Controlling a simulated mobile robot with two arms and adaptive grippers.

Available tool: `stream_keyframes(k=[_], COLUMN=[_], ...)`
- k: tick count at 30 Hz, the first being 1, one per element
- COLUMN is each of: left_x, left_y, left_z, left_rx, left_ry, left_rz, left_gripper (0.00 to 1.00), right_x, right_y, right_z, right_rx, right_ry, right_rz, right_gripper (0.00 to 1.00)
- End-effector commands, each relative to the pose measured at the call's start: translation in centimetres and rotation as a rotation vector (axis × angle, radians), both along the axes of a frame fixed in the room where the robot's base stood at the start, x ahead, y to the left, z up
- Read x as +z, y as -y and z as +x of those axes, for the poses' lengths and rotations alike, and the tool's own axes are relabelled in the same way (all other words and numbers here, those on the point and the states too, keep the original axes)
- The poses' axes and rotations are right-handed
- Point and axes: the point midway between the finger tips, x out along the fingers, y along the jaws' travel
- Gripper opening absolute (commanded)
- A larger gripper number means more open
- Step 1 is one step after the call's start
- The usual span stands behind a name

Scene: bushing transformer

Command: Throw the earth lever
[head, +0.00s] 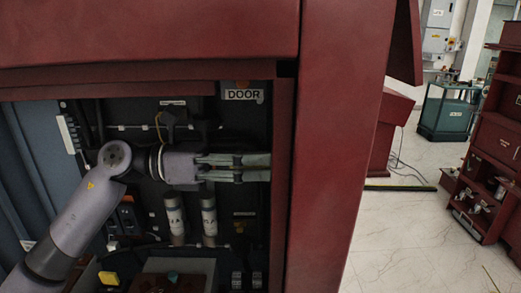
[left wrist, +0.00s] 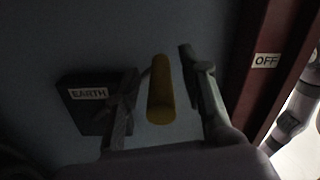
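The earth lever (left wrist: 161,92) shows in the left wrist view as a yellow handle, close to a dark box with a white EARTH label (left wrist: 89,93). My left gripper (left wrist: 160,62) is open, with one finger on each side of the yellow handle in that view. I see gaps between the handle and both fingers, and cannot tell how deep it sits between them. In the head view my left gripper (head: 268,167) reaches rightward inside the red cabinet (head: 345,110), by its right inner edge. The lever is hidden there. My right gripper is in neither view.
A DOOR label (head: 243,94) is above the gripper inside the cabinet. Two grey cylinders (head: 209,215) stand below it. A red post with an OFF label (left wrist: 265,61) is right of the fingers. Open floor (head: 400,235) and another red cabinet (head: 490,150) are farther right.

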Motion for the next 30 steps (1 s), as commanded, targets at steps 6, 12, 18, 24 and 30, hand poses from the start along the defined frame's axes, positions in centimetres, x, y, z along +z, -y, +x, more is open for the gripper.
stream_keyframes(k=[6, 12, 18, 24, 30], left_x=[-0.02, -0.05, -0.04, -0.03, -0.01], left_y=[1.06, 1.05, 1.03, 1.01, 1.01], left_z=[-0.05, -0.04, -0.04, -0.04, -0.03], left_rx=[-0.001, -0.001, -0.001, -0.001, -0.001], left_ry=[0.000, 0.000, 0.000, 0.000, 0.001], left_rz=[0.001, 0.000, 0.000, 0.000, 0.000], left_gripper=[0.38, 0.38, 0.25, 0.12, 0.00], right_x=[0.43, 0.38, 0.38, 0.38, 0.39], right_y=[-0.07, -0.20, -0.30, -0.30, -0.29], right_z=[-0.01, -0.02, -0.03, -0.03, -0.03], right_rx=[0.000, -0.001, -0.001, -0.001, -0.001], right_ry=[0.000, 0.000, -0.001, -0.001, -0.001], right_rz=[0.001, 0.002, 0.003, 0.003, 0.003], right_gripper=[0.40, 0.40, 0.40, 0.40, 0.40])
